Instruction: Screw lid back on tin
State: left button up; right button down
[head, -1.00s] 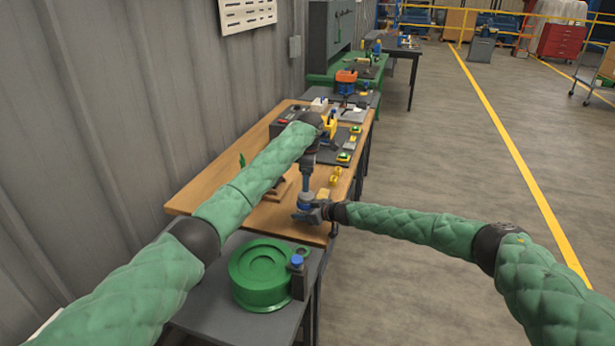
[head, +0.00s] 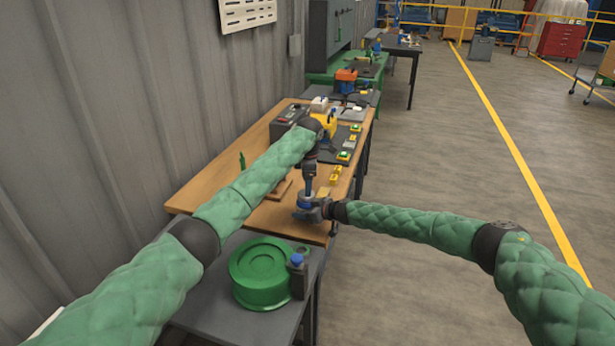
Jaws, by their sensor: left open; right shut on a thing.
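A small blue tin (head: 305,204) is at the near right part of the wooden bench, mostly hidden by my grippers. My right gripper (head: 310,211) comes in from the right and is shut on the tin at its side. My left gripper (head: 308,193) points down from above and is open right over the tin's top. Whether its fingers touch the lid is too small to tell. I cannot make out the lid apart from the tin.
The wooden bench (head: 215,190) holds yellow blocks (head: 335,175) and a dark case (head: 287,119). A large green round container (head: 262,274) and a blue-capped bottle (head: 297,262) are on the grey table in front.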

aim_at(306, 205)
pick_arm(q)
jog(key=shift+w+f, duration=0.1)
jog(key=shift+f, duration=2.45)
jog(key=c, duration=1)
jog(key=shift+o, duration=0.2)
